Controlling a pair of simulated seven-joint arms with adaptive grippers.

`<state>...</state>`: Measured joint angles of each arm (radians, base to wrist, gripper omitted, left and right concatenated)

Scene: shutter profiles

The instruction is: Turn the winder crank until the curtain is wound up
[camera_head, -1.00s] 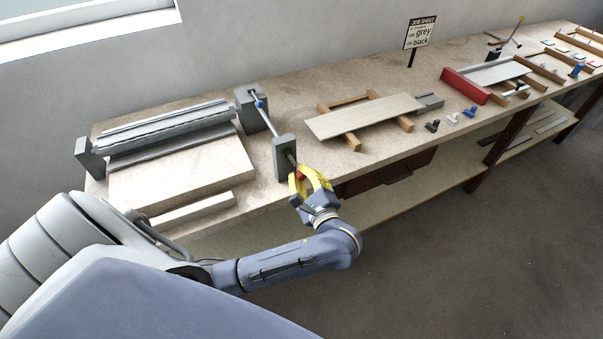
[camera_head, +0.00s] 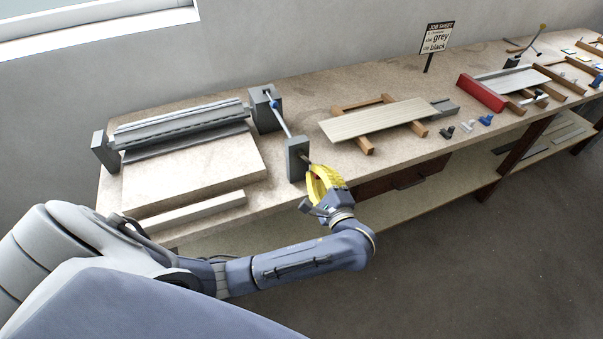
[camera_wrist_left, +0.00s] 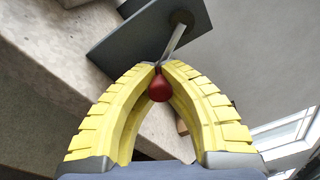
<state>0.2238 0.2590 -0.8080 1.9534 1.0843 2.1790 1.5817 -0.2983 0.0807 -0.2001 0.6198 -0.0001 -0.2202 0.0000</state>
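The winder's grey upright plate (camera_head: 297,159) stands at the bench's front edge, with a thin rod running back to a grey block (camera_head: 265,108). In the left wrist view, a pale crank arm (camera_wrist_left: 173,42) runs from the plate to a red knob (camera_wrist_left: 159,88). My left gripper (camera_head: 317,174) is at this crank, in front of the plate. Its yellow fingers (camera_wrist_left: 161,66) converge around the red knob, their tips together at the crank arm. A grey slatted length (camera_head: 180,127), apparently the curtain, lies at the left. My right gripper is out of view.
A pale board on wooden bars (camera_head: 375,119) lies right of the winder. Beyond it are small clamps (camera_head: 467,126), a red block (camera_head: 481,92) and a job sheet sign (camera_head: 437,37). A drawer (camera_head: 405,176) and a lower shelf are under the bench top.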

